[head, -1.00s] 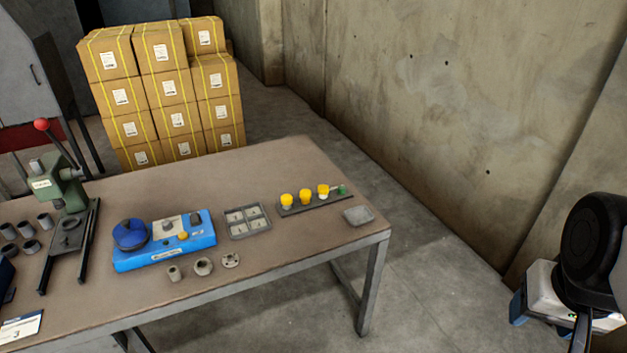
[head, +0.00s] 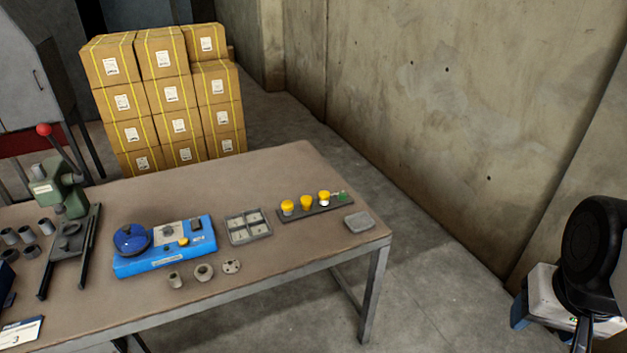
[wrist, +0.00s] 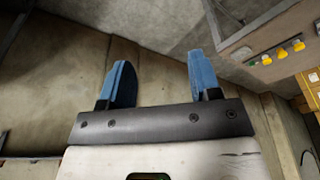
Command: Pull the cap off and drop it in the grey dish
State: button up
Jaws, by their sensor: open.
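Several yellow caps stand in a row on a dark strip (head: 316,208) near the right end of the table: a left cap (head: 287,206), a middle cap (head: 306,202) and a right cap (head: 323,196). I cannot tell which cap is meant. The small grey dish (head: 359,222) sits at the table's right corner, just right of the strip. My gripper (wrist: 160,82) shows two blue fingers wide apart with nothing between them. It is well away from the table. In the wrist view, the yellow caps (wrist: 282,52) show at the upper right.
A sectioned grey tray (head: 248,228) and a blue device (head: 165,248) lie left of the strip. Several small metal parts (head: 204,272) lie in front. A green press (head: 60,188) stands at the left. Stacked cartons (head: 170,105) stand behind the table; a concrete wall (head: 430,120) is at right.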

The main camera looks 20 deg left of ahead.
jog(key=w+a+r+m, duration=0.1)
jog(key=w+a, duration=0.4)
jog(key=w, duration=0.4)
jog(key=w+a+r+m+g, duration=0.1)
jog(key=w+a, duration=0.4)
jog(key=w, duration=0.3)
jog(key=w+a+m, duration=0.1)
jog(key=w+a, duration=0.4)
jog(key=w, duration=0.4)
jog(key=m+g, duration=0.2)
jog(key=m, duration=0.4)
send_over(287, 203)
jog(key=f, duration=2.5)
jog(key=shift+d+f, duration=0.2)
jog(key=shift+a+f, duration=0.15)
jog(key=shift+f, duration=0.2)
jog(key=shift+f, duration=3.8)
